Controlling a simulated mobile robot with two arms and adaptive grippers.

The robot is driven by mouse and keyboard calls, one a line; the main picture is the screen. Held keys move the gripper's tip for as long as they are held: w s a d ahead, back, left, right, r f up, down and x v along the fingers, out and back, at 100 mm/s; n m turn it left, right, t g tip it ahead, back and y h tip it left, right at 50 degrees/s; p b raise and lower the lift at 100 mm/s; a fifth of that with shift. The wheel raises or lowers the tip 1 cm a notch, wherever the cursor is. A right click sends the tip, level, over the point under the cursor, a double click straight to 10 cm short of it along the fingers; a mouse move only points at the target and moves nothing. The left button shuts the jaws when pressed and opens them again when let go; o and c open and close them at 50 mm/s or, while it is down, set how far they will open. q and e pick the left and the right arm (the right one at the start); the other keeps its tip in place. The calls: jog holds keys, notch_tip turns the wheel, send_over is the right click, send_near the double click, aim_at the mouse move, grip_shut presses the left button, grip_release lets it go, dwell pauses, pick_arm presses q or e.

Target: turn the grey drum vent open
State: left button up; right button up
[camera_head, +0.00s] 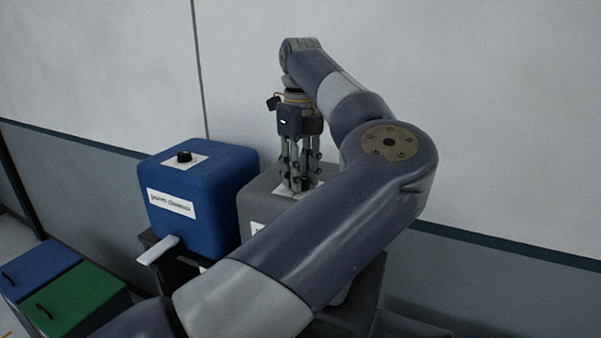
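The grey drum (262,196) stands beside the blue drum, largely covered by my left arm in front of it. A white plate (313,186) shows on its top. My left gripper (297,187) points straight down over this plate, its fingertips at or just above it. The fingers hide the grey drum's vent, so I cannot see how it is turned or whether the fingers hold it. The fingers look close together. My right gripper is out of view.
The blue drum (200,195) has a white label, a black knob (184,157) on its top plate and a white spout-like piece (158,250) below. A blue-lidded bin (38,268) and a green-lidded bin (72,300) stand at lower left. A wall stands close behind.

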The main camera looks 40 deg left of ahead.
pick_arm(q)
jog(key=shift+f+m+b, duration=0.1)
jog(key=shift+m+b, duration=0.45)
jog(key=shift+m, duration=0.05)
jog(key=m+b, duration=0.2)
jog(key=m, duration=0.1)
jog(key=m+b, duration=0.2)
jog(key=m, duration=0.1)
jog(key=shift+m, duration=0.3)
jog(key=m+b, duration=0.2)
jog(key=m, duration=0.3)
jog(key=shift+m, duration=0.3)
jog(key=shift+m+b, duration=1)
jog(key=shift+m, duration=1.2)
jog(key=o, duration=1.1)
